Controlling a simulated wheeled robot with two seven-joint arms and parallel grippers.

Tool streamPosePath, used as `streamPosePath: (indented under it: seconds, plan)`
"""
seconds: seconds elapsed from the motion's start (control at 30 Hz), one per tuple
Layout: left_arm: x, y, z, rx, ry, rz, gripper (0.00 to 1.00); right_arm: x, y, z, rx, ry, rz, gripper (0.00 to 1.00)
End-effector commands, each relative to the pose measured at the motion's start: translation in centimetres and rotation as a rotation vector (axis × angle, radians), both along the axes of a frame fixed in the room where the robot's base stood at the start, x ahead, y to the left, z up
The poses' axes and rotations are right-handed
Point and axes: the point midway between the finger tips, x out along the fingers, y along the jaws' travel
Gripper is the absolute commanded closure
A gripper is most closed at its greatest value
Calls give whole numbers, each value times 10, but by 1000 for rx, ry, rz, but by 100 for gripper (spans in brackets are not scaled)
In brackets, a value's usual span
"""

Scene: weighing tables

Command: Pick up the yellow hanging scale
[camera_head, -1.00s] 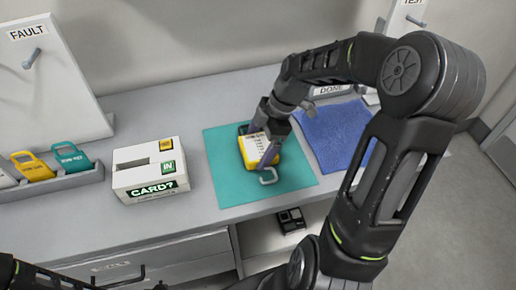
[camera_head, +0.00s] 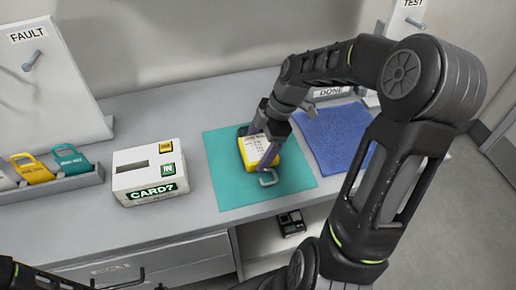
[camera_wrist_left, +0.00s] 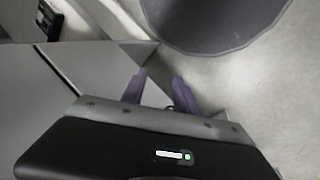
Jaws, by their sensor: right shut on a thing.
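The yellow hanging scale (camera_head: 262,150) lies on the teal mat (camera_head: 225,187) in the head view, its grey hook (camera_head: 268,180) toward the front edge. It has a white label on its face. My right gripper (camera_head: 266,154) reaches down over it and is shut on it; the fingers hide part of its face. The scale still appears to be at mat level. In the left wrist view my left gripper (camera_wrist_left: 160,92) shows two purple fingertips apart with nothing between them, over the floor and the desk front.
A white card box (camera_head: 150,172) stands left of the mat. A grey tray (camera_head: 60,185) with several coloured tags is at the far left, below a FAULT board (camera_head: 55,80). A blue mat (camera_head: 335,135) lies to the right. A black device (camera_head: 291,223) sits on the lower shelf.

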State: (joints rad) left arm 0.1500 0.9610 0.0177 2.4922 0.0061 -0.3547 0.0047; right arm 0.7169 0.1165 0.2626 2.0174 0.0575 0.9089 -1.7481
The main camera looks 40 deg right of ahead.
Motion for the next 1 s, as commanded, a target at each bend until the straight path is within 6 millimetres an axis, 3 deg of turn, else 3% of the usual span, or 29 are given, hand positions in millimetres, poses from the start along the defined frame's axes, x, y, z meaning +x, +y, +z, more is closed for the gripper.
streamPosePath:
  seconds: [0.53, 0.7, 1.0]
  plan:
    - [2, -1, -13, -3, -5, -1, 64, 1, 0, 88, -1, -5, 0, 66]
    - [2, -1, -13, -4, -6, -2, 64, 0, 0, 97, 1, -1, 0, 66]
    - [2, -1, -13, -4, -6, -1, 64, 0, 0, 97, 1, -1, 0, 66]
